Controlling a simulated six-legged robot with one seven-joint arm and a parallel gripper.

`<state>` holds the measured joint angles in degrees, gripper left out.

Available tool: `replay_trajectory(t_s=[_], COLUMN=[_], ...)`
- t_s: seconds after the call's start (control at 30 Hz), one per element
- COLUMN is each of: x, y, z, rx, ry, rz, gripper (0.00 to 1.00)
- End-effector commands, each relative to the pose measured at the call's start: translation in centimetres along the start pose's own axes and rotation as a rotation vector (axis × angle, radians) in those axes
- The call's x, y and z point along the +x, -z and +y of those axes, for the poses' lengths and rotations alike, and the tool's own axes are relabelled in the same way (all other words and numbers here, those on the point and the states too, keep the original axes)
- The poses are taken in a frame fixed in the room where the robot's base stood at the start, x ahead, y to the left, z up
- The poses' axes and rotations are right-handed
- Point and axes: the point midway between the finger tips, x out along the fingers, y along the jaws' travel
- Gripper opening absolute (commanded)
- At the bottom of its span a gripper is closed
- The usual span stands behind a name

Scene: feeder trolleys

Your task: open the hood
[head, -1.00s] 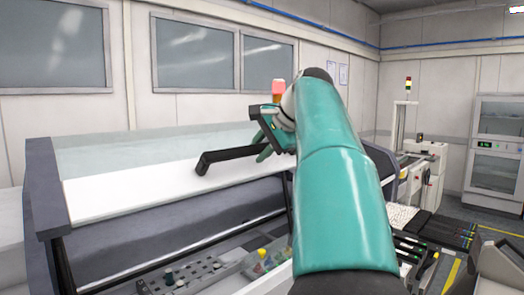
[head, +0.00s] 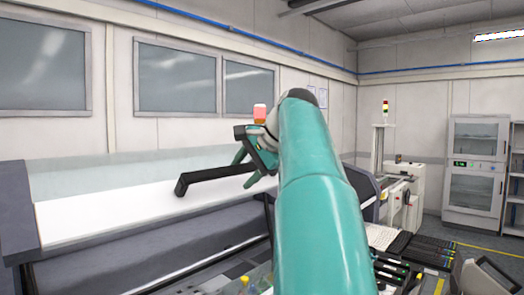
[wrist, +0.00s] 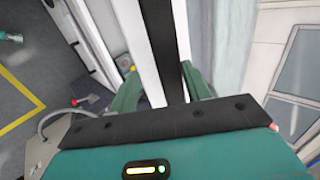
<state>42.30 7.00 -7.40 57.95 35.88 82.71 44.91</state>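The machine's hood (head: 110,210) spans the left of the head view, with a white panel, a clear upper part and dark grey ends. It looks shut. A black bar handle (head: 205,180) sticks out from it. My gripper (head: 252,170) is at the right part of this handle. In the wrist view the handle (wrist: 166,40) runs between the two green fingers of my gripper (wrist: 162,92). The fingers stand apart, with white showing on both sides of the bar, so they look open around or just over it. Contact cannot be told.
My teal arm covers the middle of the head view. A red-topped signal lamp (head: 260,114) stands behind my gripper. A glass-door cabinet (head: 475,178) stands at the far right wall.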

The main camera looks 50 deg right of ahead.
Motion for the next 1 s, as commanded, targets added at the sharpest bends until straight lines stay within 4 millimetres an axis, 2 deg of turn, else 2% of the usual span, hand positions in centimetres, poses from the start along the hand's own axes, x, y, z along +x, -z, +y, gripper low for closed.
replay_trajectory(t_s=[0.03, 0.3, 0.5, 0.67, 0.9, 0.97, 1.0], x=[-1.3, -7.3, -10.6, -11.7, -11.7, -11.7, -11.7], y=[0.1, 0.1, 0.1, 0.0, -0.1, -0.1, 0.1], z=[0.0, 0.0, 0.0, 0.0, 0.0, 0.0, 0.0], rx=[0.000, 0.001, 0.000, 0.000, -0.001, -0.001, -0.003], ry=[0.002, 0.002, 0.002, 0.002, 0.002, 0.002, 0.003], rz=[0.006, 0.007, 0.004, 0.002, 0.001, 0.002, 0.008], gripper=[0.45, 0.45, 0.45, 0.45, 0.45, 0.36, 0.36])
